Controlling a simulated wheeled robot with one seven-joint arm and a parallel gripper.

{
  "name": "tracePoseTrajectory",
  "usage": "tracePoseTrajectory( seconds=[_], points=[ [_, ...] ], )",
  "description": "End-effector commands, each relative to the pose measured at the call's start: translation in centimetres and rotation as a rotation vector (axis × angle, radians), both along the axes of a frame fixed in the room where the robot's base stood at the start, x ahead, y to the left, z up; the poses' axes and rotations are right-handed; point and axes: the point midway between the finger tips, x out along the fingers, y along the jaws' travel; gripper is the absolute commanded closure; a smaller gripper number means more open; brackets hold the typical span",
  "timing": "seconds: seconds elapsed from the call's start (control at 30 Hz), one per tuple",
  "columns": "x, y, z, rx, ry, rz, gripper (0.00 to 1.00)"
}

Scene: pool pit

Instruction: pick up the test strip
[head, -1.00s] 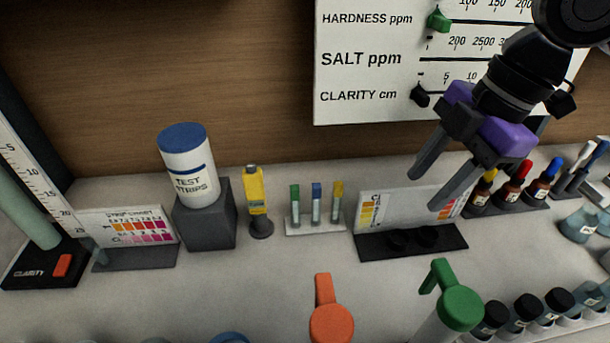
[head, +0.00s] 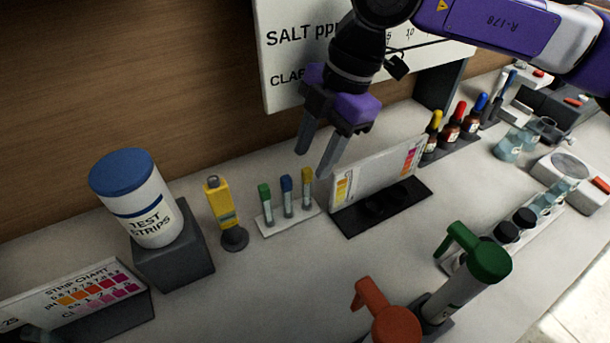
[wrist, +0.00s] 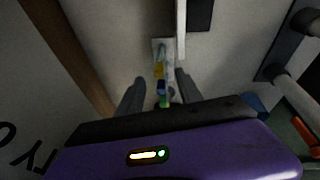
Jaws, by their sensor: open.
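A white canister with a blue lid, labelled "TEST STRIPS" (head: 152,220), stands on a dark grey block at the left of the head view. I make out no loose test strip. A small white rack (head: 297,224) holds three clear tubes with green (head: 264,191), blue (head: 286,184) and yellow (head: 307,175) caps. My gripper (head: 311,164) is open and empty, pointing down, above and close to the rack, right of the canister. In the wrist view the rack (wrist: 155,45) and capped tubes show between the fingers (wrist: 157,82).
A yellow pen-like meter (head: 220,205) stands between canister and rack. A white colour card (head: 375,174) stands upright in a black base just right of the rack. Orange (head: 385,315) and green (head: 482,252) handled items stand in front. The counter before the rack is clear.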

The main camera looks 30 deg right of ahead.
Motion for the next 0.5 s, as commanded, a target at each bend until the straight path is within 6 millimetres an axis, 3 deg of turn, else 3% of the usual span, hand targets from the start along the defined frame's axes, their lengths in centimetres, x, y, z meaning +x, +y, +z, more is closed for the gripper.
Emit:
tracePoseTrajectory(
  seconds=[0.2,0.5],
  points=[
    [0.3,0.7,-2.5,0.002,0.000,0.000,0.57],
    [0.4,0.8,-2.9,0.001,-0.001,0.000,0.59]
  ],
)
